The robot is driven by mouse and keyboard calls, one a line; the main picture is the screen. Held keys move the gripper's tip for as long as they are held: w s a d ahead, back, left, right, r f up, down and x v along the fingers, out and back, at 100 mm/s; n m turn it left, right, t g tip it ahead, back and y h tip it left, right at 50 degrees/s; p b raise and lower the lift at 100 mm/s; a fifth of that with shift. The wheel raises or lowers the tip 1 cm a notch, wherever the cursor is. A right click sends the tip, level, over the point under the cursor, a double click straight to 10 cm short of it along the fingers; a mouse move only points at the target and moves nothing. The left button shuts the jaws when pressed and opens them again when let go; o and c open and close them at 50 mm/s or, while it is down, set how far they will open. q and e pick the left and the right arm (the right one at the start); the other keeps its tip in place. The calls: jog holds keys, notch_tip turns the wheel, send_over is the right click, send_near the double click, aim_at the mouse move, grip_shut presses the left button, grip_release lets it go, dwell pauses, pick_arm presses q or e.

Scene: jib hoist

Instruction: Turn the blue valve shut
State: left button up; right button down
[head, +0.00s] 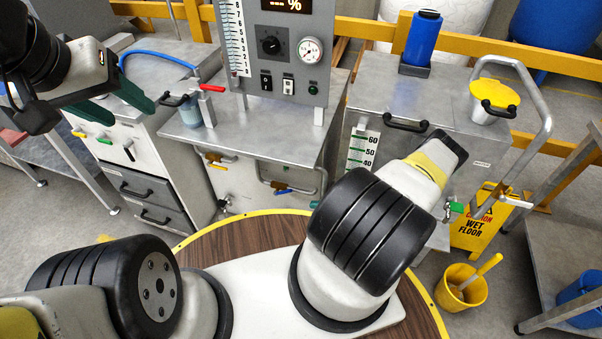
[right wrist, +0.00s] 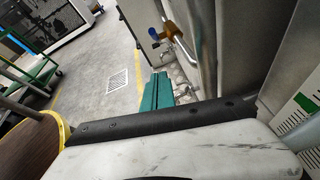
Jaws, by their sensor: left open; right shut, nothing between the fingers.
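The blue valve handle (head: 283,191) sits on a bent pipe low on the front of the middle steel cabinet (head: 254,128) in the head view. It also shows as a small blue lever (right wrist: 153,34) beside a brass-coloured fitting in the right wrist view. Its exact angle to the pipe is hard to tell. My right gripper (right wrist: 157,88) is shut and empty, its teal fingers apart from the handle, which appears beyond their tips. My left gripper (head: 130,108) is open and empty near the left cabinet, away from the blue handle.
An orange lever (head: 215,157) is on the same cabinet, left of the blue one. A red lever (head: 211,88) stands on top. A green handle (head: 457,208) is on the right tank. A yellow bucket (head: 462,288) and wet-floor sign (head: 482,222) stand at right.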

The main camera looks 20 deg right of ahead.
aim_at(285, 192)
jog(key=w+a, duration=0.6)
jog(key=a, duration=0.1)
jog(key=shift+r, duration=0.2)
jog(key=shift+w, duration=0.1)
